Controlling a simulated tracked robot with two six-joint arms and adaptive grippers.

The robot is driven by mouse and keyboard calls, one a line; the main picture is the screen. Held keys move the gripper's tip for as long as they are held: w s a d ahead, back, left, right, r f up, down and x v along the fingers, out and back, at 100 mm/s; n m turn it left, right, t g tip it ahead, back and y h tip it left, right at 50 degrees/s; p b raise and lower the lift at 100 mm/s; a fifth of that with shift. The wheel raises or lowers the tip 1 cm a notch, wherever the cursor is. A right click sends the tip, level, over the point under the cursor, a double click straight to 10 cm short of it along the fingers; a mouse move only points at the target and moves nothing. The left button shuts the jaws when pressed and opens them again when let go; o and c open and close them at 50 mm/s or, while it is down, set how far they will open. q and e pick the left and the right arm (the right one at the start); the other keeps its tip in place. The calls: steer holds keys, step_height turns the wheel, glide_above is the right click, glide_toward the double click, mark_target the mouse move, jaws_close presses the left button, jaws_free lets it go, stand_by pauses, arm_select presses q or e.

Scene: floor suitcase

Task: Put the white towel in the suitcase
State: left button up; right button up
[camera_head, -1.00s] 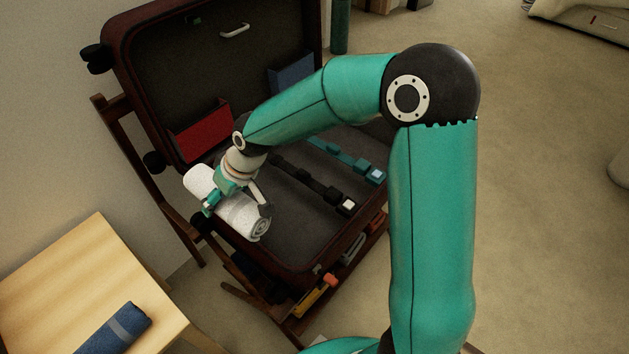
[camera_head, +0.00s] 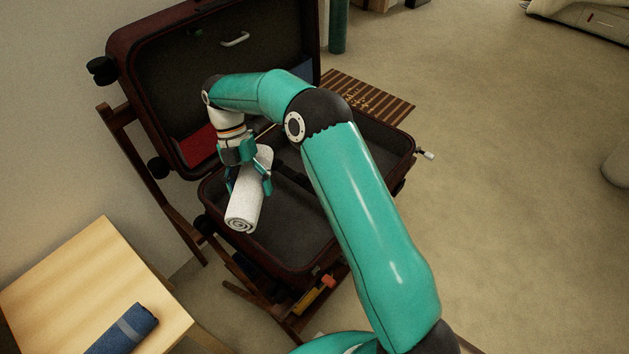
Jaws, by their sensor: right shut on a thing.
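The white towel (camera_head: 245,208) is a rolled cylinder with its spiral end facing the camera. My right gripper (camera_head: 250,184) is shut on it, with teal fingers on both sides of the roll. The towel is over the left part of the open suitcase (camera_head: 292,271); I cannot tell whether it touches the suitcase floor. The suitcase is dark red-brown with a dark lining, and its lid leans back, upright. My right arm hides part of the suitcase inside. My left gripper is out of view.
The suitcase rests on a wooden rack (camera_head: 135,166). A red pocket (camera_head: 197,146) is in the lid. A brown striped mat (camera_head: 366,97) lies behind.

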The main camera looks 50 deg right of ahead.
mark_target(281, 225)
steer(key=d+n+h, duration=0.1)
steer(key=n, duration=0.2)
steer(key=d+r+n+h+p, duration=0.1)
steer(key=n+h, duration=0.1)
steer(key=n, duration=0.1)
steer(key=d+r+n+h, duration=0.1)
steer(key=n, duration=0.2)
steer(key=shift+s+d+r+n, duration=0.25)
steer(key=shift+s+d+n, duration=0.05)
steer(key=shift+d+r+n+h+p, duration=0.1)
steer(key=shift+d+n+h+p, duration=0.1)
steer(key=shift+n+h+p, duration=0.3)
steer(key=shift+s+d+f+n+t, duration=0.1)
steer(key=shift+d+f+n+t, duration=0.05)
steer(key=shift+f+n+t, duration=0.15)
step_height(281, 225, down, 19)
steer(key=shift+f+b, duration=0.2)
steer(key=shift+b, duration=0.75)
steer(key=o, duration=1.2)
steer(key=v, duration=1.2)
steer(key=shift+r, duration=0.1)
